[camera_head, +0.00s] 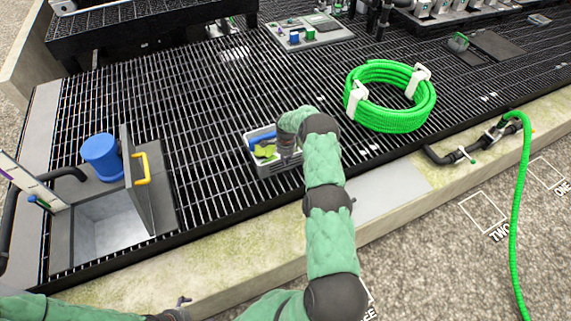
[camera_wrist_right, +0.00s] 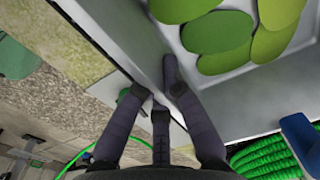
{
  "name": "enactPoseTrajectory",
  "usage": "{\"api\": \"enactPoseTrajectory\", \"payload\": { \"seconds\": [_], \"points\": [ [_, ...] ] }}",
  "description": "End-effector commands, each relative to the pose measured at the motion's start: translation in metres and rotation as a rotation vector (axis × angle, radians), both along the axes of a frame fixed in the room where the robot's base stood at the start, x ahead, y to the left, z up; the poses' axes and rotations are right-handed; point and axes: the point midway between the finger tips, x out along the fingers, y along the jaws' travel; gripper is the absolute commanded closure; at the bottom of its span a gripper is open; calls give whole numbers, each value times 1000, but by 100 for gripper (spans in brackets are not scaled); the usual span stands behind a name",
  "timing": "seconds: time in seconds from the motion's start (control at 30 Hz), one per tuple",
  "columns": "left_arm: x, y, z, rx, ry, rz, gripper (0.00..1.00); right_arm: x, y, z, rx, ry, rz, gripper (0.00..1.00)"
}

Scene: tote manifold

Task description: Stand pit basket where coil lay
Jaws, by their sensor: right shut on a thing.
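The pit basket (camera_head: 268,171) is a small grey open tray with green and blue things in it, at the middle of the black grating. I cannot tell whether it rests on the grating or hangs just above it. My right gripper (camera_head: 289,150) is shut on its wall at the right end. In the right wrist view the gripper (camera_wrist_right: 158,92) straddles the basket's pale wall (camera_wrist_right: 215,88), with green discs (camera_wrist_right: 220,32) inside. The green hose coil (camera_head: 389,97) with white straps lies on the grating, right of the basket. My left gripper (camera_head: 178,309) is partly seen at the bottom edge.
An open pit (camera_head: 112,231) with a raised grey lid (camera_head: 142,190) and yellow handle lies at the left, beside a blue bucket (camera_head: 101,157). A tray of parts (camera_head: 308,33) stands at the back. A green hose (camera_head: 519,200) runs down at the right. Grating left of the basket is clear.

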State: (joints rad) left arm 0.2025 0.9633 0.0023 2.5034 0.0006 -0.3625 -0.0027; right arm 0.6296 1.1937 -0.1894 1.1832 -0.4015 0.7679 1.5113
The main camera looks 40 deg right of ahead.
Motion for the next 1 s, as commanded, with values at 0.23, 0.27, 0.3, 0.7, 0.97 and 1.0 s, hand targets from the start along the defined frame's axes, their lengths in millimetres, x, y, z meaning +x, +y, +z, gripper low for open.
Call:
{"api": "enactPoseTrajectory", "payload": {
  "seconds": [0.23,0.27,0.3,0.7,0.97,1.0],
  "points": [
    [0,0,-8,0,1,0,0,1,0,-14,-2,-3,0,100],
    [0,0,-8,0,0,0,0,1,0,-13,-2,-3,0,100],
    [0,0,-7,0,0,0,0,1,0,-13,-2,-3,0,100],
    [0,0,-10,0,0,0,0,0,0,-17,0,0,1,68],
    [0,0,-8,0,0,0,0,0,1,-15,0,0,1,68],
    [0,0,-6,0,0,0,0,0,1,-13,0,0,1,68]
  ]
}}
